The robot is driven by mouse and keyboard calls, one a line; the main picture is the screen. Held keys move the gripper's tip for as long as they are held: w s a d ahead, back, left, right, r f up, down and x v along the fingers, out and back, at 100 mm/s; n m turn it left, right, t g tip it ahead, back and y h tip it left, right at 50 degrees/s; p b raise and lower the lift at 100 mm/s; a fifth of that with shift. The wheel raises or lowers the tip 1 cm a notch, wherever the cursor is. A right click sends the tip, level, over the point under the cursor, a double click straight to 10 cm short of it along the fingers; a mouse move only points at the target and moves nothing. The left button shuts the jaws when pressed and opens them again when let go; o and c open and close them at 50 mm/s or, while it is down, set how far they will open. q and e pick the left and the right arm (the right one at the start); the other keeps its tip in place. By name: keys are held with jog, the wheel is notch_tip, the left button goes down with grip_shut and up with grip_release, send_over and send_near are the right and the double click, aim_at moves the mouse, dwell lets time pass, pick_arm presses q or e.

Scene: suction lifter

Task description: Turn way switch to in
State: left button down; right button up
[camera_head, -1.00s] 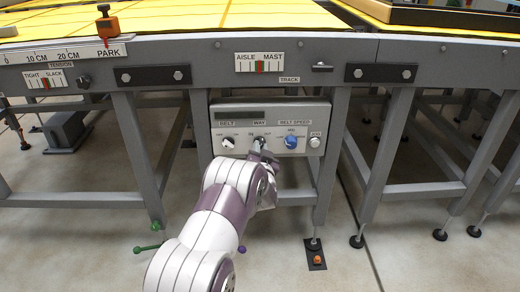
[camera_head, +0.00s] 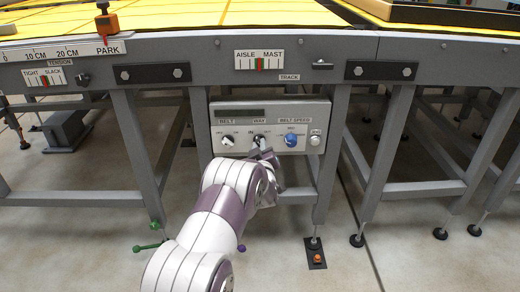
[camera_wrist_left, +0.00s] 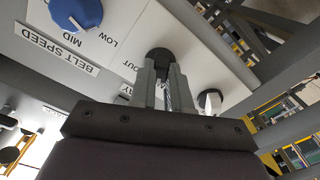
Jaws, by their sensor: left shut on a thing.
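The way switch (camera_head: 259,139) is a small dark knob under the WAY label on the grey control box (camera_head: 222,105). My left gripper (camera_head: 264,154) reaches up to it from below in the head view. In the left wrist view, the fingers of my left gripper (camera_wrist_left: 165,82) are shut on the dark way switch (camera_wrist_left: 160,54). The OUT lettering shows beside it there; the fingers hide part of the knob and its labels, so I cannot tell exactly where it points. My right gripper is not in view.
On the same box, the belt knob (camera_head: 227,141) is left of the way switch, and the blue belt speed knob (camera_head: 291,140) and a job button (camera_head: 315,140) are to its right. The table frame's grey legs (camera_head: 140,150) stand on both sides.

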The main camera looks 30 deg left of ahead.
pick_arm(q)
jog(key=shift+f+n+b, duration=0.15)
jog(key=shift+n+b, duration=0.2)
jog(key=shift+n, duration=1.25)
jog(key=c, duration=1.1)
grip_release()
jog(key=shift+d, duration=0.1)
jog(key=shift+n, duration=0.3)
jog(key=p+v, duration=0.4)
jog(key=v, duration=0.8)
jog(key=shift+s+p, duration=0.4)
